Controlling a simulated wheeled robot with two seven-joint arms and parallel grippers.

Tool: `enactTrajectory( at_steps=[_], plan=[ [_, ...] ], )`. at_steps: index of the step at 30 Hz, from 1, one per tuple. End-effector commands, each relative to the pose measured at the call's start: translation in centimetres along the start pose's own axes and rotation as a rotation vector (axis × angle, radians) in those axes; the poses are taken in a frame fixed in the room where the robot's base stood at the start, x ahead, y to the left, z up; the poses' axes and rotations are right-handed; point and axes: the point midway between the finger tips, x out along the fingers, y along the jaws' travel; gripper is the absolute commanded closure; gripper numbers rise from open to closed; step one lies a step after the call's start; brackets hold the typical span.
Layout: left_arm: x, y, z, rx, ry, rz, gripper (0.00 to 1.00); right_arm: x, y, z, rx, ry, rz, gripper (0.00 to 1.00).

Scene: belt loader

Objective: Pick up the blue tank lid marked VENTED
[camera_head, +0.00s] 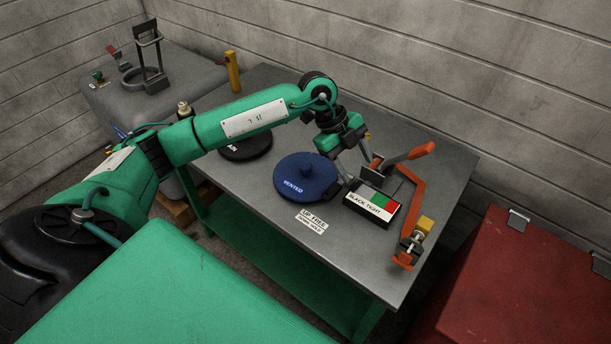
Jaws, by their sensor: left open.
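Whether a finger touches the lid's right edge I cannot tell. A black lid (246,147) with white lettering lies behind and left of the blue one, partly hidden by my left arm. My right gripper is not in view.
A box labelled BLACK TIGHT (371,205), with green and red patches, sits right of the gripper. A label (311,222) lies in front of the lid. A red chest (525,285) stands at the right.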

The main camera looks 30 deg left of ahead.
Motion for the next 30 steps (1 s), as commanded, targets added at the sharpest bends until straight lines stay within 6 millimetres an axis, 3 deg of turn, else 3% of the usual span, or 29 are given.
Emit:
enactTrajectory(
  at_steps=[1,4,7,11,14,24,30],
  plan=[
    [-1.8,0.2,2.6,-0.053,-0.106,0.042,0.42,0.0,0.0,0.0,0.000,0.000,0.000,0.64],
    [-4.9,1.2,6.7,-0.169,-0.288,0.115,0.42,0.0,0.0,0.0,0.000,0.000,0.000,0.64],
    [-7.6,1.9,9.3,-0.262,-0.418,0.156,0.42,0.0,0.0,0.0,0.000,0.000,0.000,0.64],
    [-9.4,2.7,11.0,-0.331,-0.505,0.183,0.42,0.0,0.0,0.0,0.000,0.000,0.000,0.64],
    [-9.0,3.1,11.8,-0.348,-0.525,0.190,0.42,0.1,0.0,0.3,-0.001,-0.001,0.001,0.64],
    [-3.6,4.7,14.6,-0.345,-0.522,0.191,0.42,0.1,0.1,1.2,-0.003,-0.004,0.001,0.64],
    [-2.3,5.0,15.2,-0.345,-0.521,0.189,0.42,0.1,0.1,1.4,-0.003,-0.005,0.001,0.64]
  ],
)
